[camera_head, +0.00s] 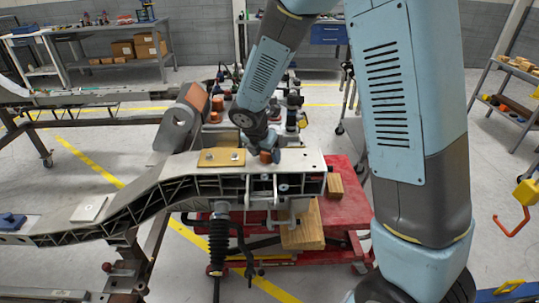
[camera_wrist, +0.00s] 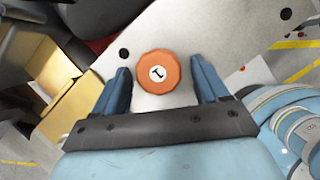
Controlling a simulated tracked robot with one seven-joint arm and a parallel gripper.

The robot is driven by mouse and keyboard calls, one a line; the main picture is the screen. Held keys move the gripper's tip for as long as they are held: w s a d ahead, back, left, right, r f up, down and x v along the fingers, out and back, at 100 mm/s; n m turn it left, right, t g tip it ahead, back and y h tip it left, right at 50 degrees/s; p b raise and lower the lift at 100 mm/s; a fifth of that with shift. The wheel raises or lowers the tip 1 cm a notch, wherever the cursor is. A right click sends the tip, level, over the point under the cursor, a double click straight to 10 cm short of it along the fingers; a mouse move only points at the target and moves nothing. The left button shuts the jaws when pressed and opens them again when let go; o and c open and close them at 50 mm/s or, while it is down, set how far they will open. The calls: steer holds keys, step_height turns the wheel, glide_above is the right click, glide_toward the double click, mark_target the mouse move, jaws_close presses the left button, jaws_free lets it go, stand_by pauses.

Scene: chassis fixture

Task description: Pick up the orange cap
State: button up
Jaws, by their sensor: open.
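The orange cap (camera_wrist: 158,72) sits on the pale metal top of the chassis part (camera_wrist: 150,22). It is round, with a white centre bearing a dark mark. In the wrist view my gripper (camera_wrist: 161,80) is open, with one blue finger on each side of the cap and a gap to each. In the head view the cap (camera_head: 265,156) is a small orange patch, partly hidden by my gripper (camera_head: 270,158), at the right part of the chassis top (camera_head: 300,160). I cannot tell how far the fingertips are above the surface.
A tan plate (camera_head: 221,157) with bolts lies on the chassis just left of my gripper. A red lift table (camera_head: 345,215) with wooden blocks (camera_head: 303,232) stands under the chassis. A black spring strut (camera_head: 219,243) hangs below. Workbenches and shelves stand farther back.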

steer(key=shift+c, duration=0.4)
steer(key=c, duration=1.2)
steer(key=shift+c, duration=0.2)
steer(key=shift+r, duration=0.55)
step_height(320, 180, up, 2)
steer(key=shift+s+r, duration=0.1)
steer(key=shift+r, duration=0.15)
steer(key=shift+s+d+r, duration=0.75)
steer(key=shift+s+r, duration=0.8)
steer(key=shift+s, duration=0.65)
steer(key=shift+s+d+r, duration=0.75)
steer(key=shift+s+r, duration=0.85)
steer(key=shift+s, duration=0.55)
steer(key=shift+s+d+r, duration=0.75)
steer(key=shift+s+r, duration=0.8)
steer(key=shift+s, duration=0.65)
